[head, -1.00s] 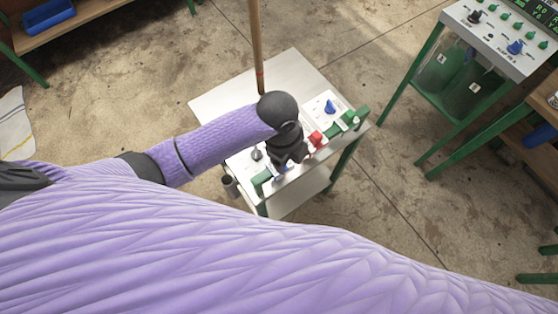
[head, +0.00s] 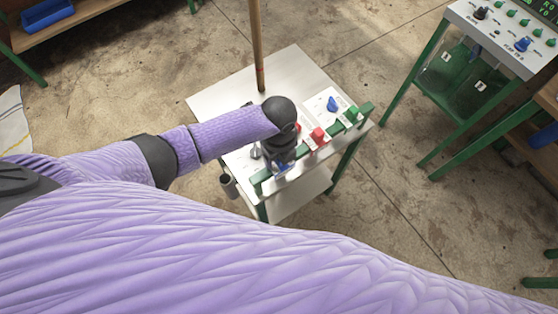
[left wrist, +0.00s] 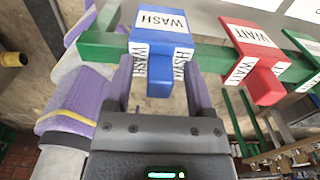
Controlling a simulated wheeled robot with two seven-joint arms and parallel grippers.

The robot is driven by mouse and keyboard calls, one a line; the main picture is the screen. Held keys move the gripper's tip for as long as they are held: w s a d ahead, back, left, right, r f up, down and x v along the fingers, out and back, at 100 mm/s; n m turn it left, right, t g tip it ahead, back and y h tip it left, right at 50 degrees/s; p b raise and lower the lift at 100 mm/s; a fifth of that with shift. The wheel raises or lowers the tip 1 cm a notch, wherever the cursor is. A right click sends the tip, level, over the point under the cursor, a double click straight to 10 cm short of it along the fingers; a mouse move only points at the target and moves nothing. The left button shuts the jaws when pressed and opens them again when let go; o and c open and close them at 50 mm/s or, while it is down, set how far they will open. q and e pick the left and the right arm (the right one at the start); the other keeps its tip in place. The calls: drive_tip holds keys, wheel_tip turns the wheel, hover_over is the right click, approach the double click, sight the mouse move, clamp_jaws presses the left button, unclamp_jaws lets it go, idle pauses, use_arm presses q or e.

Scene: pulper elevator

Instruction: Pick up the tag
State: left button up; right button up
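A blue tag (left wrist: 157,60) marked WASH hangs on a green rail (left wrist: 105,46) in the left wrist view. My left gripper (left wrist: 160,78) is open, with one finger on each side of the blue tag's lower part and gaps showing between. In the head view my left gripper (head: 281,156) points down at the cart's front rail, and a bit of the blue tag (head: 283,168) shows below it. A red tag (left wrist: 258,60) marked WAIT and a green tag (head: 352,112) sit farther right on the rail. My right gripper is not in view.
The rail runs along the front of a white-topped cart (head: 213,103). A wooden pole (head: 257,45) rises at the cart's far side. A blue knob (head: 333,104) and a dark cup (head: 228,186) are at the cart. A control panel stand (head: 500,38) is at the right.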

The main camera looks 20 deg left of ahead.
use_arm(q)
clamp_jaws()
drive_tip(key=shift+r, duration=0.1)
